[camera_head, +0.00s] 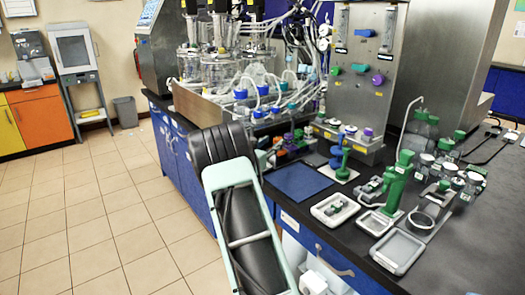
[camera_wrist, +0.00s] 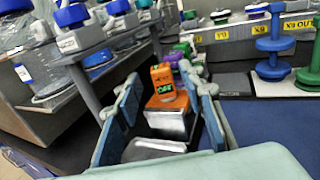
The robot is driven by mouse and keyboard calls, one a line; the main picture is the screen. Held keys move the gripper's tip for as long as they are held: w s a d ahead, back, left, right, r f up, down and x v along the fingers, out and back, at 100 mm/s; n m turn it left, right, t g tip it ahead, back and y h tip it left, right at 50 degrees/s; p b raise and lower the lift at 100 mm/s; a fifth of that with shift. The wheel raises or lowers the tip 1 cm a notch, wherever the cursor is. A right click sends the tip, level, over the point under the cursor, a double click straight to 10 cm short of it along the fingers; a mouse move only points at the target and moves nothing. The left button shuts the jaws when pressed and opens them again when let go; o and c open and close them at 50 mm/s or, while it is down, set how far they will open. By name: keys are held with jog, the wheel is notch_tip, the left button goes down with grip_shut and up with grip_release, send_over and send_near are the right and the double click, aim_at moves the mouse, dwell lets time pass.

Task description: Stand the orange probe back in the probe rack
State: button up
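The orange probe (camera_wrist: 163,83) has an orange top with a green label and stands ahead of my gripper (camera_wrist: 165,100) in the wrist view. The blue-grey fingers are spread, one on each side of the probe's line, with visible gaps to its orange top. A shiny metal block (camera_wrist: 168,124) shows below the orange top; I cannot tell whether it belongs to the probe. Green and purple tops (camera_wrist: 180,55) stand in a row behind it, apparently in the probe rack, whose body is mostly hidden. In the head view my arm largely hides the gripper and probe.
A blue mat (camera_head: 297,183) lies right of my arm. Blue (camera_wrist: 275,45) and green (camera_wrist: 312,70) spool-like stands are at the right. Glass vessels with tubing (camera_head: 222,70) stand behind. Trays (camera_head: 334,209) and a green-handled tool (camera_head: 398,180) occupy the right bench.

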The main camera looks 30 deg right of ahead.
jog(key=v, duration=0.7)
jog(key=shift+s+a, duration=0.2)
jog(key=shift+a, duration=0.05)
